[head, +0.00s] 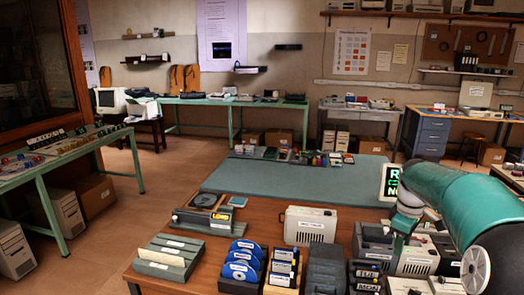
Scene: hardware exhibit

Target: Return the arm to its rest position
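My teal arm (455,195) reaches in from the right edge, with a pale round joint cover low at the right. Its grey and green far end, which seems to be my gripper (402,238), points down over the devices at the right of the wooden table (262,222). The fingers are too small and dark to tell whether they are open or shut. No held object can be made out.
Beige and grey devices (310,225) crowd the table's front and right, beside blue discs (242,262). A lit sign (390,182) stands close to the arm. A blue-green mat (290,182) is mostly bare. Open floor (150,215) lies left, before a green bench (45,170).

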